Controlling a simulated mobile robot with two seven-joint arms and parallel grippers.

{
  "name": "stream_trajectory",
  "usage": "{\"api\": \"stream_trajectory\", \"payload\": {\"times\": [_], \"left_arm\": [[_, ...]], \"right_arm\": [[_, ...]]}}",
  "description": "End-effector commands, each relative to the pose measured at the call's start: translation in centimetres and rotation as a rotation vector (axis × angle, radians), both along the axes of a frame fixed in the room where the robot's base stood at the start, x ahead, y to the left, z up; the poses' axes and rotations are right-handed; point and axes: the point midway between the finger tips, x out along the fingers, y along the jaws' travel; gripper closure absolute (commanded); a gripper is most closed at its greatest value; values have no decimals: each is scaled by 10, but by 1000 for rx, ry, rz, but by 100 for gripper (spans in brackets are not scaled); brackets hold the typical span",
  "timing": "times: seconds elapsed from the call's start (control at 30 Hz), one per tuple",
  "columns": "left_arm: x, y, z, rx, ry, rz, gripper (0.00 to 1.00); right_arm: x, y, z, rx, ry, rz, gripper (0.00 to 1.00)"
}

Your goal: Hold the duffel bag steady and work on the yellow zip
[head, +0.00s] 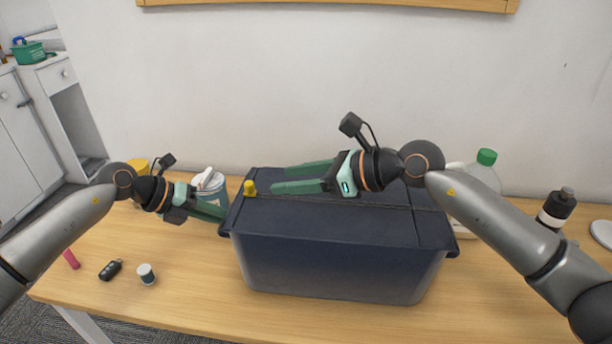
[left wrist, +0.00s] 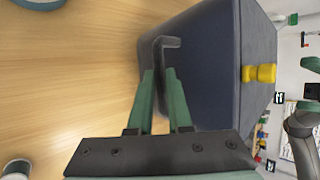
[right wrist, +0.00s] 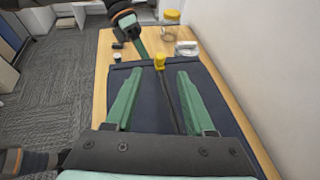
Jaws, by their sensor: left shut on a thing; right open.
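The dark navy duffel bag (head: 340,265) stands boxy and upright on the wooden table. The yellow zip (head: 250,188) pull sits at the left end of the seam along its top; it also shows in the left wrist view (left wrist: 258,73) and the right wrist view (right wrist: 160,61). My left gripper (head: 224,212) is shut on a dark tab (left wrist: 168,42) at the bag's left end. My right gripper (head: 281,178) is open and empty above the bag top, its fingers pointing left toward the zip pull. In the right wrist view the pull appears just beyond the fingertips, between them.
A white and blue tub (head: 212,184) stands behind my left gripper. A key fob (head: 110,270), a small jar (head: 147,274) and a pink stick (head: 71,259) lie front left. A green-capped bottle (head: 486,172) and a black bottle (head: 556,208) stand at right. A wall is behind.

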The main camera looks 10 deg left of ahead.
Motion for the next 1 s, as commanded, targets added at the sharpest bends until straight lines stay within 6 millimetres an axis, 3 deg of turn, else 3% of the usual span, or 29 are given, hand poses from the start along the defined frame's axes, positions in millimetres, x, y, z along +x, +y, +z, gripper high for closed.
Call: {"api": "stream_trajectory", "payload": {"times": [0.2,0.63,0.67,0.93,1.0], "left_arm": [[1,0,1,-1,-3,1,100],[1,0,1,-1,-3,1,100],[1,0,1,-1,-3,1,81],[0,0,1,0,-1,1,50],[0,0,0,0,-1,1,48]], "right_arm": [[-6,-23,10,0,1,0,46],[-7,-26,11,0,1,1,46],[-7,-26,11,0,1,1,46],[-7,-26,11,0,1,1,46],[-7,-26,11,0,1,1,46]]}}
